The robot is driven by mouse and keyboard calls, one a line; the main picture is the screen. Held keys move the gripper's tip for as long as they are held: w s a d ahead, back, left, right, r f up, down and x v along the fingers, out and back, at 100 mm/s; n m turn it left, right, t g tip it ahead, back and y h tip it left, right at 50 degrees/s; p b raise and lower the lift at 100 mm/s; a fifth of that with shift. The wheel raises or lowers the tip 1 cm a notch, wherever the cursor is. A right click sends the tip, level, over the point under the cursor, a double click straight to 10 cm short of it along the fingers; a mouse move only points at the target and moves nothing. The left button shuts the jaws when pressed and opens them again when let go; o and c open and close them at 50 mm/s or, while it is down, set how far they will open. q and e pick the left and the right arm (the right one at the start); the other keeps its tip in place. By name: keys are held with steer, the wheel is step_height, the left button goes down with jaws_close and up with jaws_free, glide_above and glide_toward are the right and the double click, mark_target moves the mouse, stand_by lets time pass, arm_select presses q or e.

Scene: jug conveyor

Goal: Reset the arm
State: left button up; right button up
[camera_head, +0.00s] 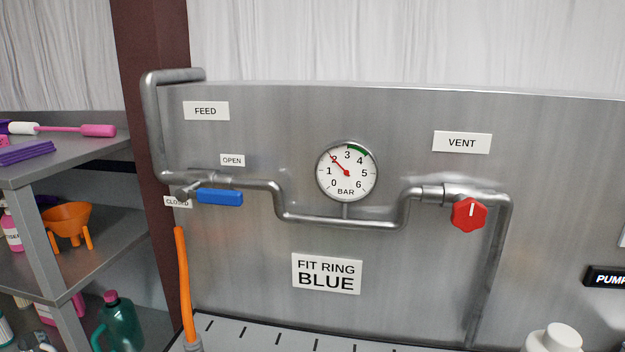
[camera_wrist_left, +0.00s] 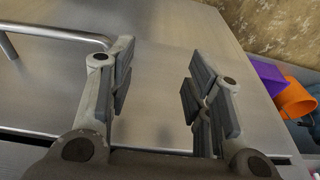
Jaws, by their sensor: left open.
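My left gripper (camera_wrist_left: 158,85) shows in the left wrist view. Its two fingers are wide apart with nothing between them, in front of a grey metal surface (camera_wrist_left: 155,120). A bent metal bar (camera_wrist_left: 60,34) is at the left of that view, beside the left finger. Neither gripper shows in the head view, and my right gripper is in no view.
A steel panel (camera_head: 240,285) carries a pipe (camera_head: 330,219), a blue lever (camera_head: 220,197) lying horizontal, a pressure gauge (camera_head: 347,171) with its needle near 2, and a red knob (camera_head: 468,214). Shelves (camera_head: 75,165) stand left. An orange hose (camera_head: 184,285) rises in front.

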arm_select(q)
steer(key=s+a+f+g+b, duration=0.1)
steer(key=s+a+f+b, duration=0.1)
steer(key=s+f, duration=1.6)
step_height(320, 180, down, 4)
steer(key=shift+s+a+f+g, duration=0.15)
steer(key=shift+a+f+g, duration=0.15)
steer(key=shift+a, duration=0.3)
